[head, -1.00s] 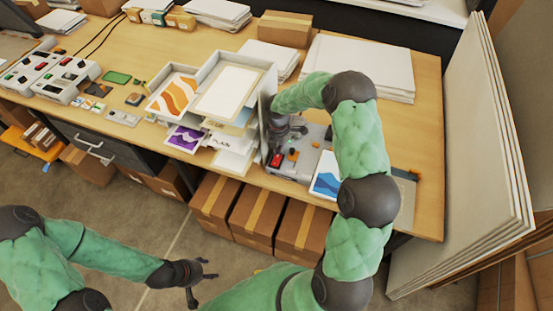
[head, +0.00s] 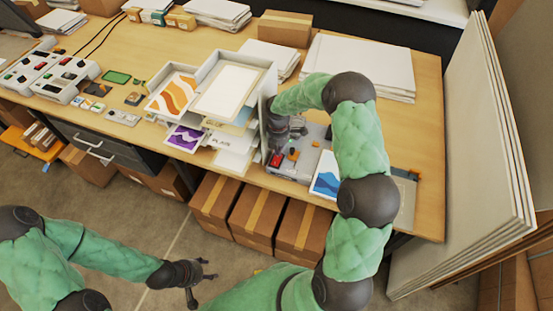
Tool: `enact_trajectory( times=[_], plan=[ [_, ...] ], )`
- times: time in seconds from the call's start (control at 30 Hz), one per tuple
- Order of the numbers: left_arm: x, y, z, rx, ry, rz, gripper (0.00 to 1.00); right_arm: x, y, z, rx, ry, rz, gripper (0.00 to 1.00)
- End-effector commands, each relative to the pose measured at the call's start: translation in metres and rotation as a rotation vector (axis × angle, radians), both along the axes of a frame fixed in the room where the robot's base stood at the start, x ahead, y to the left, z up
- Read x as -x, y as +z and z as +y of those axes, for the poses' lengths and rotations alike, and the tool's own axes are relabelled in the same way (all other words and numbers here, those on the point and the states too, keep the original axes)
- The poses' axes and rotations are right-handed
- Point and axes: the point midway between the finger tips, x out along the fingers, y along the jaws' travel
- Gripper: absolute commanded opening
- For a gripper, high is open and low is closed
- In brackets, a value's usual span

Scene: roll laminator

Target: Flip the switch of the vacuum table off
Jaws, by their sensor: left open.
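A grey machine (head: 311,143) with a red switch (head: 276,159) and an orange knob (head: 293,154) on its front sits near the table's front edge, partly behind my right arm. I cannot tell for sure whether this is the vacuum table or how its switch is set. My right gripper (head: 273,137) is at the machine's left end, beside the white trays and just behind the red switch. Its fingertips are mostly hidden, so its opening and any contact are unclear. My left gripper (head: 203,283) is open and empty over the floor, in front of the table.
White trays (head: 235,85) with prints stand close left of my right gripper. A blue print (head: 327,178) lies right of the machine. Control boxes (head: 66,80) with coloured buttons stand at the far left. Cardboard boxes (head: 255,212) are under the table; boards (head: 470,170) lean at right.

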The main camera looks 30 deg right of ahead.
Motion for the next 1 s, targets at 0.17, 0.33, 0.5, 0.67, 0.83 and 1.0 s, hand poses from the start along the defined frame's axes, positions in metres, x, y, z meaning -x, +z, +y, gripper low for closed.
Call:
enact_trajectory(
  times=[0.17,0.33,0.5,0.67,0.83,1.0],
  plan=[
    [0.0,-0.002,0.0,0.0,0.0,0.0,0.56,0.0,-0.003,0.0,0.0,0.0,0.0,0.0],
    [0.0,-0.003,0.0,0.0,0.0,0.0,0.56,0.0,-0.005,0.0,0.0,0.0,0.0,0.0],
    [0.0,-0.005,0.0,0.0,0.0,0.0,0.56,0.0,-0.007,0.0,0.0,0.0,0.0,0.0],
    [0.0,-0.006,0.0,0.0,0.0,0.0,0.56,0.0,-0.009,0.0,0.0,0.0,0.0,0.0],
    [0.0,-0.008,0.0,0.0,0.0,0.0,0.56,0.0,-0.011,0.0,0.0,0.0,0.0,0.0],
    [0.0,-0.009,0.0,0.0,0.0,0.0,0.56,0.0,-0.014,0.0,0.0,0.0,0.0,0.0]
  ],
)
